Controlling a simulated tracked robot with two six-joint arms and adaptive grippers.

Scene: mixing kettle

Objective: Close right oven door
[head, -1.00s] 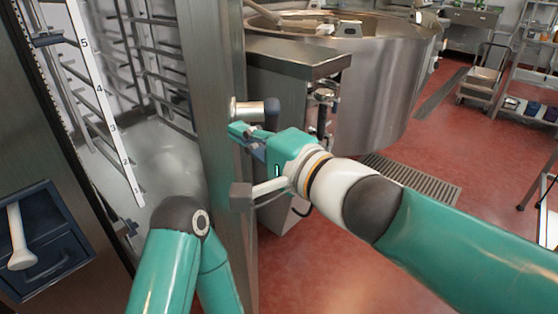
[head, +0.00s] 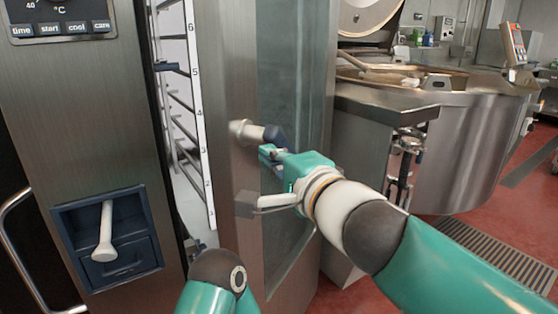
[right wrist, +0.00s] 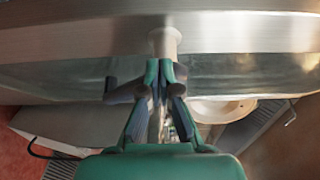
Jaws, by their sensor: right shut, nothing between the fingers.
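The right oven door (head: 300,75) is a steel-framed glass door, partly open. A narrow gap beside the oven body (head: 95,110) shows the numbered rack (head: 197,110) inside. The door handle (head: 250,133) has a steel stub and a dark end. My right gripper (head: 268,153) is shut and empty, its tips just below and beside the handle. In the right wrist view the shut fingertips (right wrist: 162,66) are at the pale handle stub (right wrist: 164,42), close to the door's steel frame (right wrist: 70,38); contact is unclear.
A control panel (head: 62,17) and a dark recess with a white hand shower (head: 105,232) are on the oven front. A large steel kettle (head: 470,140) and a steel cabinet (head: 385,105) stand to the right. Red floor (head: 525,210) is clear at far right.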

